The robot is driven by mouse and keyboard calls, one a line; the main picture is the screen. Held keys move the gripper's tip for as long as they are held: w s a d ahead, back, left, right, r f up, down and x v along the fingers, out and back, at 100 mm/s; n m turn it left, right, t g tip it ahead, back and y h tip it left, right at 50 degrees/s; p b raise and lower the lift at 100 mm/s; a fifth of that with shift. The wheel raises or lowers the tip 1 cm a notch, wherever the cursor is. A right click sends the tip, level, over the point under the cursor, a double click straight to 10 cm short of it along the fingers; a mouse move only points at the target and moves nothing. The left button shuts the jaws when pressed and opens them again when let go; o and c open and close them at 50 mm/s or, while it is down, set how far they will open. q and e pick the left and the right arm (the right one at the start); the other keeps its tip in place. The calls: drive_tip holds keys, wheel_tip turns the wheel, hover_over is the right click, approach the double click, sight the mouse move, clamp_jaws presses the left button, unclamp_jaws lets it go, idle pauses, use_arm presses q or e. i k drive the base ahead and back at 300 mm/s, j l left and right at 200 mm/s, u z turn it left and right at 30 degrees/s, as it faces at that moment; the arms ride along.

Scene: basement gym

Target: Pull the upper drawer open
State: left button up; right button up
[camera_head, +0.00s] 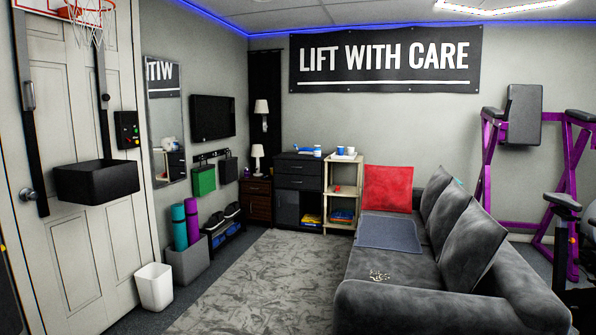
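A dark cabinet (287,208) stands against the far wall, left of the middle of the head view. Its upper drawer (297,168) looks shut, and a lower drawer (297,183) below it looks shut too. A small brown nightstand (257,200) to its left also has drawer fronts, which look shut. The view does not settle which piece the task's upper drawer belongs to. Neither of my grippers shows in the head view, and both pieces of furniture are across the room.
A grey rug (255,285) covers open floor toward the cabinet. A grey sofa (400,310) bounds the right side. A white bin (154,287) and a grey box with rolled mats (188,265) stand on the left. A wooden shelf (343,190) stands right of the cabinet.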

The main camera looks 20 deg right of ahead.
sight(281, 166)
drive_tip(key=i+j, duration=0.7)
drive_tip(key=i+z, duration=0.2)
drive_tip(key=i, duration=0.3)
drive_tip(key=i+j+z, duration=0.2)
drive_tip(key=i, duration=0.3)
drive_tip(key=i+z, duration=0.2)
drive_tip(key=i, duration=0.85)
drive_tip(key=i+z, duration=0.15)
drive_tip(key=i, duration=0.35)
drive_tip(key=i+j, duration=0.15)
drive_tip(key=i, duration=0.4)
drive_tip(key=i+z, duration=0.15)
drive_tip(key=i, duration=0.35)
drive_tip(key=i+j, duration=0.2)
drive_tip(key=i, duration=0.3)
drive_tip(key=z, duration=0.05)
